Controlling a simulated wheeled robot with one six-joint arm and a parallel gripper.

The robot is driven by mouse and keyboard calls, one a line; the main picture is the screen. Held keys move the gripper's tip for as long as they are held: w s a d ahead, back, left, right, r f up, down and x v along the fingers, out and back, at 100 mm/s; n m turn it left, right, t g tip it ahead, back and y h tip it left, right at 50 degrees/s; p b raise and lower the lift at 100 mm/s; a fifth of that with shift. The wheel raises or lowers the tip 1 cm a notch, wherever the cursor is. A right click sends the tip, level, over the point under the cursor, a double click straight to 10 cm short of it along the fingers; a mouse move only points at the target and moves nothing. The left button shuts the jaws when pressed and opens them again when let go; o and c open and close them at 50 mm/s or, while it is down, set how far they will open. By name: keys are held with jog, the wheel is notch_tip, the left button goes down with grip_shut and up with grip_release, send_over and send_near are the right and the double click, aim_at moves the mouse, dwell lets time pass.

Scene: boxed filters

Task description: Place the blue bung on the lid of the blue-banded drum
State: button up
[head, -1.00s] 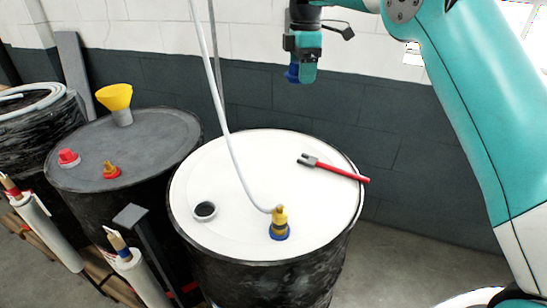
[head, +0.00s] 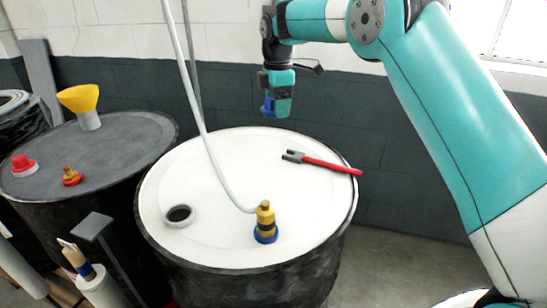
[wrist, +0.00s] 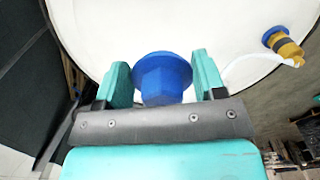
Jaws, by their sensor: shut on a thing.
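The blue bung (wrist: 163,80) is held between the two teal fingers of my gripper (wrist: 161,68) in the wrist view. It also shows in the head view as a small blue shape (head: 268,106) at the end of my gripper (head: 272,108). My gripper hangs above the far part of a drum's white lid (head: 222,185), apart from it. On the near right of this lid stands a brass fitting (head: 265,215) with a blue base ring and a pale hose. The drum's side is dark, partly cut off, and I cannot make out a blue band on it.
A red-handled tool (head: 325,164) lies at the lid's far right. A grey ring (head: 180,216) lies on its left. A dark drum (head: 110,150) on the left carries a yellow funnel (head: 80,98), a red cap (head: 23,165) and a red-based brass fitting (head: 71,176).

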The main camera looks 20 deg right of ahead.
aim_at(278, 162)
notch_tip(278, 162, down, 15)
jog(key=p, duration=0.3)
jog(key=shift+f, duration=0.2)
jog(key=o, duration=1)
jog(key=shift+r, duration=0.1)
notch_tip(278, 162, up, 12)
jog(key=b, duration=0.3)
jog(key=s+a+r+m+y, duration=0.1)
jog(key=s+a+r+m, duration=0.15)
jog(key=s, duration=0.55)
jog(key=s+a+r+m+y, duration=0.1)
jog(key=s+r+m, duration=0.15)
jog(key=s, duration=0.65)
jog(key=s+a+r+m, duration=0.2)
jog(key=s+r, duration=0.1)
jog(key=s, duration=0.5)
jog(key=s+f+m, duration=0.1)
jog(key=s, duration=0.4)
jog(key=s+f+m+y, duration=0.1)
jog(key=s, duration=0.4)
jog(key=s+f+m+y, duration=0.1)
jog(key=s+m, duration=0.1)
jog(key=s, duration=0.3)
jog(key=shift+s+a, duration=0.25)
jog(key=shift+s, duration=0.15)
